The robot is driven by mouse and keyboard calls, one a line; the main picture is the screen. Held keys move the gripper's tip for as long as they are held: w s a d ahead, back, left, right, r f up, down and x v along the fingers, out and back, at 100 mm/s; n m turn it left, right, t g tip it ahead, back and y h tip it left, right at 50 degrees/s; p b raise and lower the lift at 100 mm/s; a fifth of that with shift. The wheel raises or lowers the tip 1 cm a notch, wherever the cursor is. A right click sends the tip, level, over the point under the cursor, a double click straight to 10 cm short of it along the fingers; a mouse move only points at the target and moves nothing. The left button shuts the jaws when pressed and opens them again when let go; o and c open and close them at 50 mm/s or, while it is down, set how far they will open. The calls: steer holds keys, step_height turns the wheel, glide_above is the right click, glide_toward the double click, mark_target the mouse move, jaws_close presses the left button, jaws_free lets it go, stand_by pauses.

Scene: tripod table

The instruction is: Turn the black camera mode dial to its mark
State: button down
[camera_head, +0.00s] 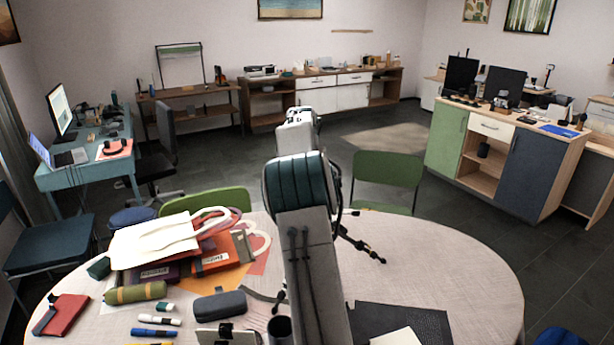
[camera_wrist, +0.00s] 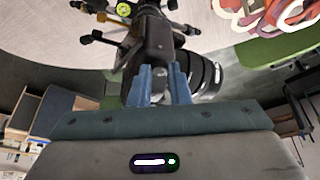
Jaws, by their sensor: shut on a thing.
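In the wrist view, my gripper (camera_wrist: 160,75) has its two blue fingers against the top of a black camera (camera_wrist: 157,40). They are shut on the black mode dial, which the fingers mostly hide. The dial's mark cannot be made out. The camera's dark ringed lens (camera_wrist: 208,75) sticks out to the right of the fingers. The camera sits on a tripod head with a round green bubble level (camera_wrist: 123,8) and black handles (camera_wrist: 85,38).
The round table (camera_head: 450,255) holds pouches, a green roll (camera_head: 135,292), markers, a red notebook (camera_head: 62,315) and a dark case (camera_head: 220,304) left of my arm. A black mat (camera_head: 400,322) lies at the front. The table's right side is clear. A green chair (camera_head: 387,180) stands behind.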

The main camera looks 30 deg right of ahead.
stand_by(0.3)
steer(key=c, duration=1.3)
jaws_free()
steer(key=shift+c, duration=0.2)
